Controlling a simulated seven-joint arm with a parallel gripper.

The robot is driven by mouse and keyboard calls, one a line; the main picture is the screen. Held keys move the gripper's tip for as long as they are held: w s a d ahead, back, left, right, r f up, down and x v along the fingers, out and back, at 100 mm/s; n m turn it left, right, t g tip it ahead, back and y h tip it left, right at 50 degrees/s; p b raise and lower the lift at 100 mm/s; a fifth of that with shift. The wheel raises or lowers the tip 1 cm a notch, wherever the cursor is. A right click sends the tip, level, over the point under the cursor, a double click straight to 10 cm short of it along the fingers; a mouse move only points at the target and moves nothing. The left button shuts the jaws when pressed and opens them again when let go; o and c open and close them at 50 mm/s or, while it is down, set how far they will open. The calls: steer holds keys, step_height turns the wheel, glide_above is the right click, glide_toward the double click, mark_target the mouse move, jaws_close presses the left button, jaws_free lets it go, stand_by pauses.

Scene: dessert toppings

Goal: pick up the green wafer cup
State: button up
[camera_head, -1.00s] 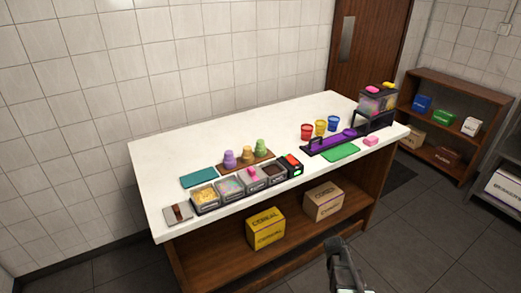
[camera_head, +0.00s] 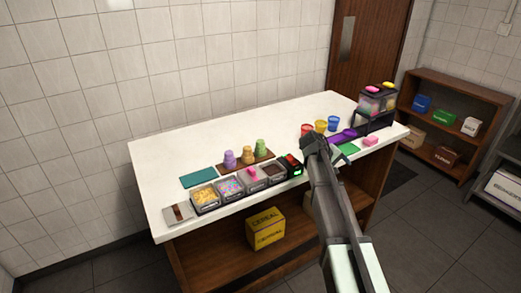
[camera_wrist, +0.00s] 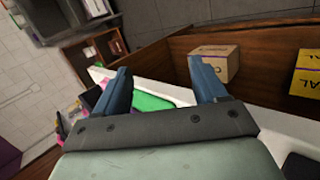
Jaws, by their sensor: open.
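The green wafer cup (camera_head: 261,147) stands upside down at the right end of a row of three cups on a brown board, on the white counter. An orange cup (camera_head: 246,155) and a purple cup (camera_head: 230,159) stand to its left. My gripper (camera_head: 308,140) is over the counter's front edge, to the right of the green cup and apart from it. In the wrist view my gripper (camera_wrist: 162,82) has its two blue fingers spread with nothing held between them. The green cup does not show clearly in the wrist view.
Topping bins (camera_head: 230,188) line the counter's front, with a black device (camera_head: 290,164) at their right end. Red, yellow and blue cups (camera_head: 320,126) and a dispenser (camera_head: 377,100) stand at the right. A teal mat (camera_head: 198,177) lies at the left. The counter's back left is clear.

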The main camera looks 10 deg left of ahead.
steer(key=w+a+r, duration=0.3)
steer(key=a+r, duration=0.1)
steer(key=r, duration=0.3)
steer(key=m+g+y, duration=0.2)
steer(key=g+y, duration=0.1)
steer(key=y, duration=0.5)
glide_toward(260, 141)
steer(key=f, duration=0.1)
steer(key=w+f, duration=0.1)
steer(key=f, duration=0.3)
steer(key=shift+w+a+f, duration=0.25)
steer(key=shift+a, duration=0.05)
steer(key=shift+w+f, duration=0.15)
steer(key=shift+f, duration=1.15)
steer(key=shift+w+f, duration=0.1)
steer(key=shift+f, duration=1.15)
steer(key=c, duration=0.9)
